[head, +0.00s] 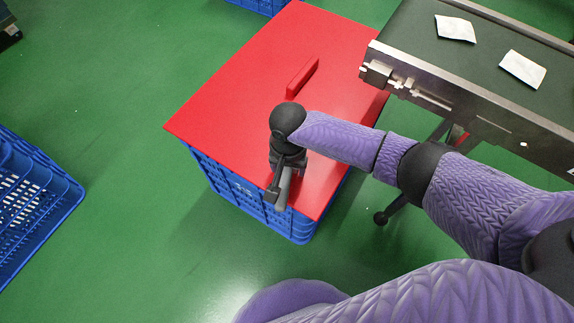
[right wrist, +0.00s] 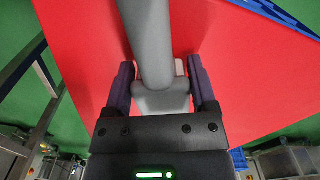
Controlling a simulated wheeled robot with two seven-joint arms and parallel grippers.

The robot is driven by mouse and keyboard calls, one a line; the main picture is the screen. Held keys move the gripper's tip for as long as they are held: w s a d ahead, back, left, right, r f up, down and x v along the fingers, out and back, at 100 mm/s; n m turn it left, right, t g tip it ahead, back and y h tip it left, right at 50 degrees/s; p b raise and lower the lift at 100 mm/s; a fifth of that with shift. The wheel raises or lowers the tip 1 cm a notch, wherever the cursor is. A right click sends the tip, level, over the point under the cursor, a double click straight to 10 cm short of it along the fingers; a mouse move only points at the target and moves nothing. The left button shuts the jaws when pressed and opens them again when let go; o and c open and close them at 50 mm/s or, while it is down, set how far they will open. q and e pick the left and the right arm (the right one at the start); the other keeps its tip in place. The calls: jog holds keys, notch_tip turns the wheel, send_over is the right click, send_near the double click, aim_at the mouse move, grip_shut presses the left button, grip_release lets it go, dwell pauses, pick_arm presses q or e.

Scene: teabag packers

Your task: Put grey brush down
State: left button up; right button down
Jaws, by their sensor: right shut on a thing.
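My right gripper (head: 279,190) is over the near part of a red lid (head: 240,90) that lies on a blue crate (head: 232,188). In the right wrist view, the right gripper (right wrist: 160,82) is shut on the grey brush (right wrist: 150,40), with a finger on each side of its thick grey handle. The grey brush also shows in the head view (head: 284,188), partly hidden by the gripper. Its far end is out of the wrist view. I cannot tell whether the brush touches the lid. My left gripper is not in view.
A raised red handle (head: 302,78) stands on the lid. A conveyor (head: 425,88) with white packets (head: 522,69) runs along the right, close to the lid. Another blue crate (head: 62,205) is at the left edge. The far left part of the lid is clear.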

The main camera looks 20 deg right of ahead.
jog(key=shift+f+p, duration=0.15)
jog(key=shift+p, duration=0.15)
jog(key=shift+f, duration=0.15)
grip_release()
pick_arm(q)
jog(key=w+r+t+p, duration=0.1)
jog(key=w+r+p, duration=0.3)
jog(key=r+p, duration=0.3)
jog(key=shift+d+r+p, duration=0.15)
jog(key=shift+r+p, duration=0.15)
jog(key=shift+p, duration=0.95)
pick_arm(e)
notch_tip(320, 180, up, 12)
jog(key=shift+r, duration=0.25)
jog(key=shift+f, duration=0.1)
